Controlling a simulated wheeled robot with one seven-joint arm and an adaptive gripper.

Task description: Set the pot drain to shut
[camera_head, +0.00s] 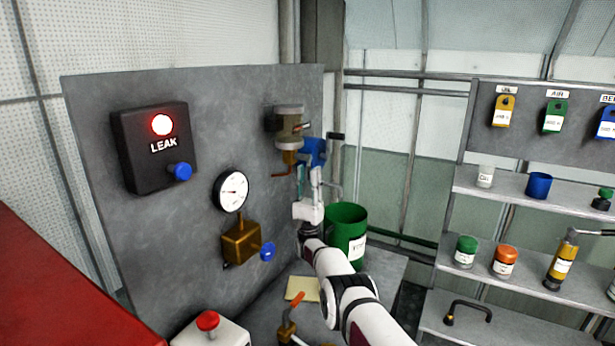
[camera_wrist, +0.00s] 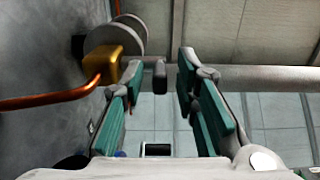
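The pot (camera_head: 288,122) is a grey-olive cylinder high on the grey panel. Its brass drain block (camera_head: 290,157) sits under it, and a copper pipe (camera_head: 282,175) bends off below. In the wrist view the pot (camera_wrist: 130,35) is seen end-on, with the brass block (camera_wrist: 103,60) and the copper pipe (camera_wrist: 50,100) running left. A short grey lever with a black grip (camera_wrist: 160,75) points right from the block, into the space between my fingertips. My gripper (camera_head: 308,172) is open below and right of the pot; it also shows in the wrist view (camera_wrist: 158,80). I see no clear contact with the grip.
A blue valve body (camera_head: 313,150) with a black handle is close behind my gripper. The gauge (camera_head: 231,191) and lit LEAK box (camera_head: 150,150) are left on the panel. Shelves (camera_head: 530,190) stand at right.

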